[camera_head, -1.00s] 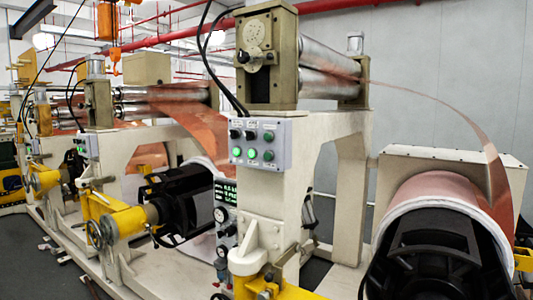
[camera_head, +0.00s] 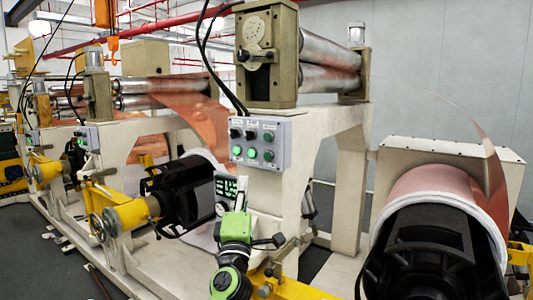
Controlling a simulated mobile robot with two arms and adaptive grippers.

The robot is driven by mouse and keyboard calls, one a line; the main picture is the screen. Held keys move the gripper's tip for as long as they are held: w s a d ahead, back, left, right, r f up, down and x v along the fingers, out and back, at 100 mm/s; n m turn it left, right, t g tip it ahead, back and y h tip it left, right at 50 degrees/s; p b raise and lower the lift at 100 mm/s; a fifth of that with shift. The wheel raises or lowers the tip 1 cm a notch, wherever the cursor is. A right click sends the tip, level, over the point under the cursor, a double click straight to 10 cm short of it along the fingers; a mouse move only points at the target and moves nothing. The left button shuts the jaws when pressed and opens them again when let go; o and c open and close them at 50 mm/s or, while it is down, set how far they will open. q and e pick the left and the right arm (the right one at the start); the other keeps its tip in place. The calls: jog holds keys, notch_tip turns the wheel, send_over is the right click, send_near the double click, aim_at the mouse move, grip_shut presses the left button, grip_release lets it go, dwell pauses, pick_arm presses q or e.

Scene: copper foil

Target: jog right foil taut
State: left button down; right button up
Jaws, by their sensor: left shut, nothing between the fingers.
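The right copper foil (camera_head: 493,172) runs from the rollers (camera_head: 331,49) to the large roll (camera_head: 433,190) at the right. It bows upward in a loose arc and looks very thin and faint along its upper part. The grey control box (camera_head: 279,157) on the white machine post carries black knobs and green buttons, some of them lit. My left arm, green and black, rises from the bottom centre. My left gripper (camera_head: 243,188) is shut and empty, just below the box; whether it touches anything cannot be told. My right gripper is out of view.
A white frame post (camera_head: 348,195) and yellow bracket (camera_head: 290,287) stand close to my arm. A second foil (camera_head: 190,110) and black-ended roll (camera_head: 180,198) are at left. Black cables (camera_head: 204,60) hang above the box.

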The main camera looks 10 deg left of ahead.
aim_at(267, 156)
pick_arm(q)
jog(key=shift+n+y, duration=0.5)
jog(key=shift+n, duration=0.4)
jog(key=r, duration=0.3)
jog(key=s+r, duration=0.1)
jog(key=shift+a+r, duration=0.25)
jog(key=shift+a, duration=0.15)
jog(key=shift+w, duration=0.1)
jog(key=w+d+b, duration=0.1)
jog(key=w+b, duration=0.1)
jog(key=b, duration=0.1)
jog(key=w+d+b, duration=0.1)
jog(key=w+b, duration=0.2)
jog(key=w+d+b, duration=0.1)
jog(key=w+b, duration=0.2)
jog(key=b, duration=0.1)
jog(key=shift+w, duration=0.1)
jog(key=shift+w+f, duration=0.1)
